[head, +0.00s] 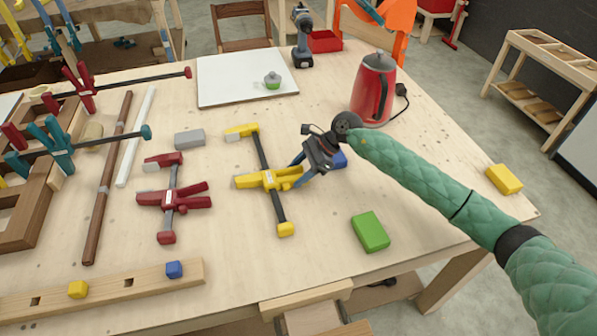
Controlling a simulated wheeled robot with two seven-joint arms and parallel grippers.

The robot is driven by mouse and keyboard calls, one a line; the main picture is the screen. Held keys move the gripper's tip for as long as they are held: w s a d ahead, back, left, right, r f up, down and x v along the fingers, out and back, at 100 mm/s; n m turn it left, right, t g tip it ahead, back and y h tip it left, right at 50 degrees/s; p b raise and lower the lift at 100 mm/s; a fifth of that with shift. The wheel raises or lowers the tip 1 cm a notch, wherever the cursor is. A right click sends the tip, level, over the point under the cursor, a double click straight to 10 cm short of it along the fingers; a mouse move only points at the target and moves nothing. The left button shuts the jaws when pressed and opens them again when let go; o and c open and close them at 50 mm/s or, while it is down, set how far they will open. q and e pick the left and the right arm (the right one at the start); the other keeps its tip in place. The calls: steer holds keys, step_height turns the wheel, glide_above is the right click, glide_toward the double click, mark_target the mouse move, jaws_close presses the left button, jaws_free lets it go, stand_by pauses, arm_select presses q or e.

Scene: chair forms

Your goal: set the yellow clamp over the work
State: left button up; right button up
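The yellow clamp (258,180) lies flat on the workbench, its dark bar running from a yellow jaw at the back to a yellow foot in front. My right gripper (296,172) is at the right end of the clamp's yellow handle. Its fingers are spread apart, one on each side of the handle end; whether they touch it I cannot tell. A brown wooden frame (33,205) stands at the left edge, partly cut off, with a teal clamp (100,142) and a dark red clamp (130,82) across it. My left gripper is out of view.
Another red clamp (172,198) lies left of the yellow one. A grey block (190,138), green block (370,232), red kettle (373,92) and white board (230,88) are around it. A brown bar (107,180) and white strip (136,135) lie between frame and clamps.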

steer(key=c, duration=0.6)
steer(key=shift+r, duration=2.55)
